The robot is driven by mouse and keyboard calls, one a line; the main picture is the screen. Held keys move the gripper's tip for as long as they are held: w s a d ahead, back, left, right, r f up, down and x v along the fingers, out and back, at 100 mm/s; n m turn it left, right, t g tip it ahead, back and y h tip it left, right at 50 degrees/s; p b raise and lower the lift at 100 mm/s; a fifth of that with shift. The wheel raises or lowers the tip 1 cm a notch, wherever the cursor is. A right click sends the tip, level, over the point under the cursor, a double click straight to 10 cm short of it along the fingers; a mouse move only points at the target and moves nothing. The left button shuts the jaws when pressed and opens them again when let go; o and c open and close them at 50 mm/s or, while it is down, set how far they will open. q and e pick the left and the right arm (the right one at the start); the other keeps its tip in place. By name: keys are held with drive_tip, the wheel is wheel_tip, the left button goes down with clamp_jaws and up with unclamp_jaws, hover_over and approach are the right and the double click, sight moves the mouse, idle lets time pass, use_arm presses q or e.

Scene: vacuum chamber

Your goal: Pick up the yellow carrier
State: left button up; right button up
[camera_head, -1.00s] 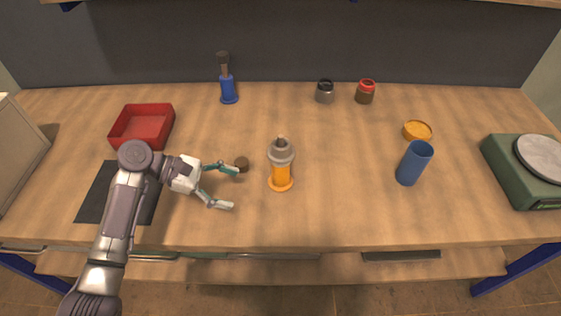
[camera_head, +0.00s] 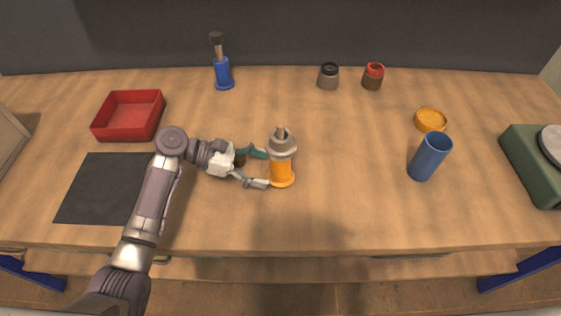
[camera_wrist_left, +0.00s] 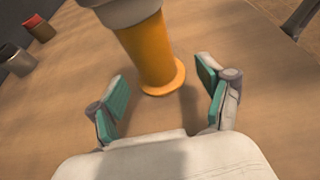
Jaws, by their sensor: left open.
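The yellow carrier (camera_head: 281,174) stands upright on the workbench, an orange-yellow body with a flared foot and a grey top piece (camera_head: 281,143). My left gripper (camera_head: 267,169) is open just left of it, its fingers pointing at it. In the left wrist view the carrier (camera_wrist_left: 147,50) rises in front of the gap between the two open fingers (camera_wrist_left: 162,100), and its foot lies just beyond the fingertips. I see no contact. My right gripper is not in view.
A blue cup (camera_head: 429,157) and an orange-yellow dish (camera_head: 430,120) stand to the right. A red tray (camera_head: 128,116), a dark mat (camera_head: 100,188) and a blue holder (camera_head: 223,74) are to the left. Two jars (camera_head: 328,76) (camera_head: 373,76) stand behind. The bench in front is clear.

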sight(281, 169)
use_arm(q)
drive_tip(key=x, duration=0.5)
drive_tip(key=shift+w+d+r, duration=0.1)
drive_tip(key=shift+w, duration=0.15)
clamp_jaws()
drive_tip(key=shift+w+r, duration=0.1)
drive_tip(key=shift+r, duration=0.05)
